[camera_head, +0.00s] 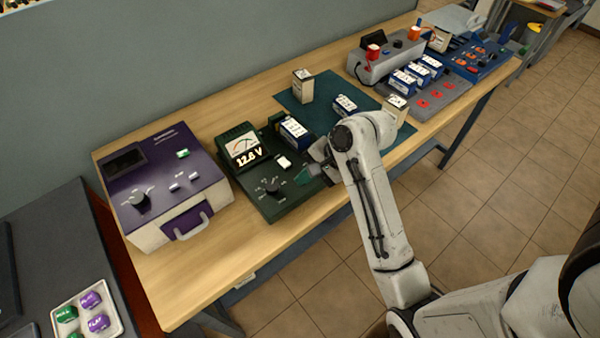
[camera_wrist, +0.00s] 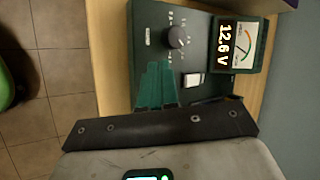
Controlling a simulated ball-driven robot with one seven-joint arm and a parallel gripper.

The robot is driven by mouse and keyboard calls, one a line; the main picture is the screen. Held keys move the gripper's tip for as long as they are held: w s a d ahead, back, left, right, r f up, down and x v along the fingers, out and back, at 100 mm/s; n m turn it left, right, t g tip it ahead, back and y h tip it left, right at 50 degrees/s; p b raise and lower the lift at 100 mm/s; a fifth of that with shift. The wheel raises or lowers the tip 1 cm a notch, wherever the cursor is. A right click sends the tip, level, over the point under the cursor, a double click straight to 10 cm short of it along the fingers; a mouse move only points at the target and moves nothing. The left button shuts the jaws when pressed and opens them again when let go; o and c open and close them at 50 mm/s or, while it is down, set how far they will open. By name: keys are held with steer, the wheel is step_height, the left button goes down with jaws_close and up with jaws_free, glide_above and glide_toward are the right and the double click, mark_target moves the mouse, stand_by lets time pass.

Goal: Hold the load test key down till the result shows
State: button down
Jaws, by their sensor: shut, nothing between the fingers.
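The dark green battery tester (camera_head: 262,203) stands on the wooden bench, with a dial meter and a lit display (camera_head: 249,156) reading 12.6 V. The display also shows in the wrist view (camera_wrist: 225,46). A white key (camera_head: 284,162) is on its panel, near a black knob (camera_head: 271,185); the key also shows in the wrist view (camera_wrist: 193,80). A blue and white battery (camera_head: 294,132) sits at the tester's back right. My gripper (camera_head: 303,177), with teal fingers shut and empty, is over the panel beside the key; the fingertips (camera_wrist: 158,66) appear apart from it. Their height above the panel is unclear.
A purple device (camera_head: 165,190) with a dark screen stands left of the tester. A green mat (camera_head: 322,112) with batteries lies to the right. Beyond it are a grey charger (camera_head: 385,62) and a grey tray (camera_head: 440,98). Bare bench lies along the front edge.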

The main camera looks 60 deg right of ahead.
steer(key=w+d+r+m+t, duration=0.1)
steer(key=w+d+r+m, duration=0.1)
steer(key=d+r+m, duration=0.1)
step_height(320, 180, up, 2)
steer(key=shift+w+d+m+t+y+p, duration=0.3)
steer(key=shift+w+d+m+t, duration=0.1)
steer(key=shift+m, duration=0.2)
steer(key=shift+f, duration=0.15)
step_height(320, 180, down, 3)
steer(key=shift+r+b, duration=0.1)
steer(key=shift+b, duration=1)
step_height(320, 180, down, 4)
steer(key=b, duration=0.5)
steer(key=shift+r, duration=0.15)
steer(key=shift+f, duration=1)
steer(key=shift+f, duration=0.1)
steer(key=shift+f, duration=0.35)
steer(key=shift+f+p, duration=0.35)
stand_by(2.9)
